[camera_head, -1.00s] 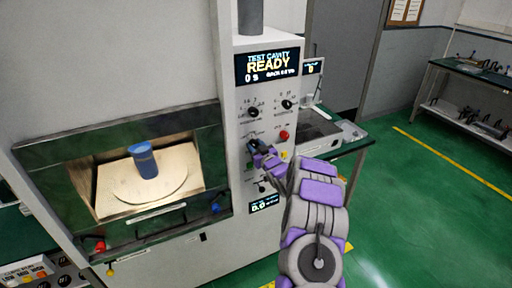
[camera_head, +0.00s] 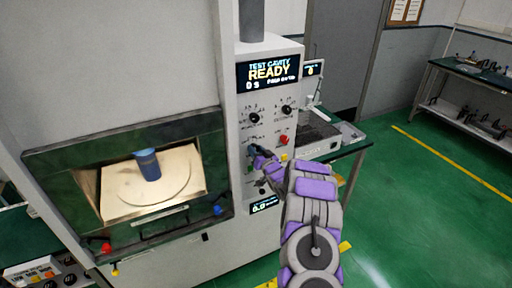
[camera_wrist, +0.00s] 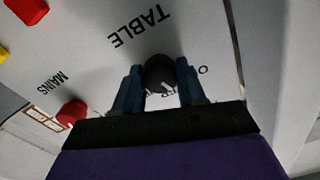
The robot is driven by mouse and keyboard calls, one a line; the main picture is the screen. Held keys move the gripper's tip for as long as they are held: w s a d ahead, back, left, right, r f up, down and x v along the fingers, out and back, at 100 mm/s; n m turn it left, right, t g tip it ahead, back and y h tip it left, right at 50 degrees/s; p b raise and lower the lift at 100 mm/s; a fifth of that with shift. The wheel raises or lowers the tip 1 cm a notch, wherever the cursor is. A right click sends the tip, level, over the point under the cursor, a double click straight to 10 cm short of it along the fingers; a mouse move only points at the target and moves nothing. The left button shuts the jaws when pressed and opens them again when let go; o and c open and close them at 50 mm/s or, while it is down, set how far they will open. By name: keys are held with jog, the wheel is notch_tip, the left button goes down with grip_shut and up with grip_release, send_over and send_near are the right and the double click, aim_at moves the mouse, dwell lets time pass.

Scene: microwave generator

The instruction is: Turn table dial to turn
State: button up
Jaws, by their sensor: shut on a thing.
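The table dial (camera_wrist: 160,75) is a dark round knob below the label "TABLE" in the wrist view. My gripper (camera_wrist: 158,88) has one blue finger on each side of it and is shut on it. In the head view my gripper (camera_head: 256,152) is at the control panel, and its fingers hide the dial there. The lettering beside the dial is partly covered, so its setting cannot be read.
The panel carries two black dials (camera_head: 254,118), a red button (camera_head: 283,139), a yellow button (camera_head: 284,156) and a display reading "READY" (camera_head: 268,69). Green floor lies clear at right.

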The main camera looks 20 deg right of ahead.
jog(key=m+p, duration=0.3)
jog(key=m, duration=0.4)
jog(key=shift+d, duration=0.1)
jog(key=shift+s+f+m+p, duration=0.15)
jog(key=shift+m+p, duration=0.4)
jog(key=shift+m, duration=0.85)
jog(key=shift+w+f+m+p, duration=0.1)
jog(key=shift+m+p, duration=0.4)
jog(key=shift+m, duration=0.9)
jog(key=o, duration=1.1)
jog(key=shift+d, duration=0.1)
jog(key=shift+c, duration=0.2)
jog(key=shift+r, duration=0.1)
jog(key=s, duration=1.7)
jog(key=shift+s+d, duration=0.15)
jog(key=shift+d, duration=0.2)
